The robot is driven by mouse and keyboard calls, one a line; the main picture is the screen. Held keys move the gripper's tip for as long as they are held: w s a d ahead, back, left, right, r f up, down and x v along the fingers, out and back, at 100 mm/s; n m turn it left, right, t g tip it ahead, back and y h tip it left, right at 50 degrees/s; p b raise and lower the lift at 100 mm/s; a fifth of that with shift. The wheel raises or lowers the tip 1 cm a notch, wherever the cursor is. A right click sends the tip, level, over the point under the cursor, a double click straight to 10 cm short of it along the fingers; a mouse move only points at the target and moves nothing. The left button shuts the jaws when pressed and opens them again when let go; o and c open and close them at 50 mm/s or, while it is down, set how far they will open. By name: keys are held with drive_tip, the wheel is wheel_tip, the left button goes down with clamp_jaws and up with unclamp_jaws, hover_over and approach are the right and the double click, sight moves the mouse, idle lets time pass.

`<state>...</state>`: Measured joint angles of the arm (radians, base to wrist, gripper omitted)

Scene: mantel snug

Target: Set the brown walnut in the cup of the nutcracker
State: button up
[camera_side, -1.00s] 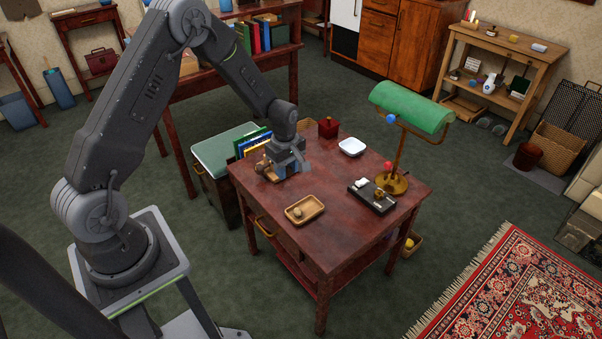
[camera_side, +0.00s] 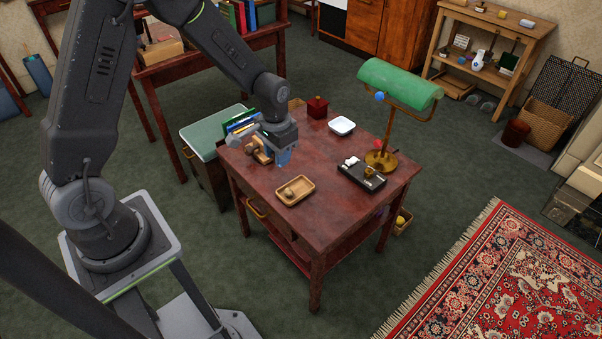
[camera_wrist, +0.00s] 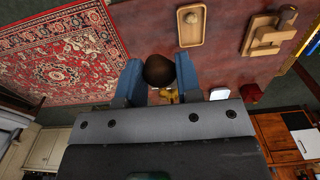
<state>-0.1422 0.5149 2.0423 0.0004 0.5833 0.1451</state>
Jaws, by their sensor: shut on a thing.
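In the wrist view the dark brown walnut (camera_wrist: 159,70) is between the blue fingers of my gripper (camera_wrist: 158,80), which is shut on it. In the side view my gripper (camera_side: 284,157) is above the table's left part, beside the nutcracker; the walnut cannot be made out there. The wooden nutcracker (camera_side: 262,154) stands on the table, partly hidden by my gripper. In the wrist view the nutcracker (camera_wrist: 265,38) is at upper right, with a round brown part at one end; I cannot tell its cup clearly.
A wooden tray (camera_side: 306,184) holds a lighter nut (camera_side: 289,191). Behind are a white dish (camera_side: 342,125) and a dark red box (camera_side: 317,107). A green-shaded lamp (camera_side: 398,85) and black stand (camera_side: 350,176) are at right. Books (camera_side: 241,123) stand behind the nutcracker.

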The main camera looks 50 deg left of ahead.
drive_tip(key=w+a+f, duration=0.2)
drive_tip(key=a+f, duration=0.2)
drive_tip(key=f, duration=0.3)
drive_tip(key=w+a+f, duration=0.2)
drive_tip(key=a+f, duration=0.3)
drive_tip(key=f, duration=0.2)
hover_over(307, 209)
wheel_tip(307, 209, down, 8)
drive_tip(key=shift+a+r, duration=0.1)
drive_tip(key=shift+w+f, duration=0.1)
drive_tip(key=shift+f, duration=2)
drive_tip(key=shift+f, duration=0.1)
drive_tip(key=o, duration=0.6)
